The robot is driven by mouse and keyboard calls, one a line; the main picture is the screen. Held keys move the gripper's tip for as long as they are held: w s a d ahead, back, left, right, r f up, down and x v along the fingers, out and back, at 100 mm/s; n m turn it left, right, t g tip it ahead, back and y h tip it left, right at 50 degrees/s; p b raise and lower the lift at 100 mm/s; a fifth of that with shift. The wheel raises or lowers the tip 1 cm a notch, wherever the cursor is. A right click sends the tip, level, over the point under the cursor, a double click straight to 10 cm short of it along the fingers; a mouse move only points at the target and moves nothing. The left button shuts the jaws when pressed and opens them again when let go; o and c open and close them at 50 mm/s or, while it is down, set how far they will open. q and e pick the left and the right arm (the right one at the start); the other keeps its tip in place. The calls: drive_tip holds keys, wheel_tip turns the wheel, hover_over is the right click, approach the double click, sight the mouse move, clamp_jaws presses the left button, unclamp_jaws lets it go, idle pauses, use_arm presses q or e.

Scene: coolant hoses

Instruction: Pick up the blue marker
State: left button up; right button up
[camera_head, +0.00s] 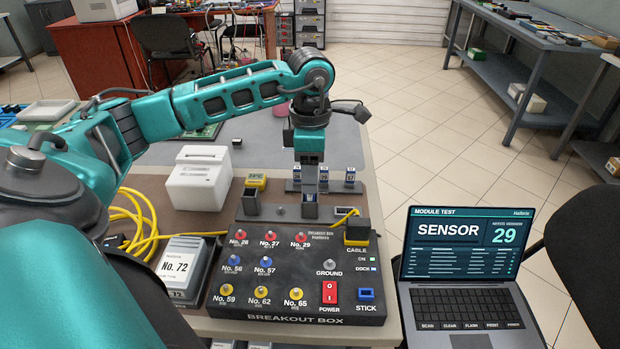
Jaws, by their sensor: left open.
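I cannot make out a pen-shaped blue marker. Several small pieces with blue and white labels (350,177) stand in a low grey rack behind the breakout box (225,303). My left gripper (310,207) points down at the box's back edge, in front of the rack, and hides part of it. It is open, and I see nothing held in it. Blue jacks No. 56 (234,261) and No. 57 (266,262) and a blue STICK port (367,294) are on the box top. My right gripper is not in view.
A white device (199,180) and yellow cable (145,225) lie left of the box, with the No. 72 module (182,268) in front. A laptop (465,270) showing "SENSOR 29" stands at the right. The grey table behind the rack is mostly clear.

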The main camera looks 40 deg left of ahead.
use_arm(q)
drive_tip(key=shift+f, duration=1.55)
drive_tip(key=shift+c, duration=0.2)
clamp_jaws()
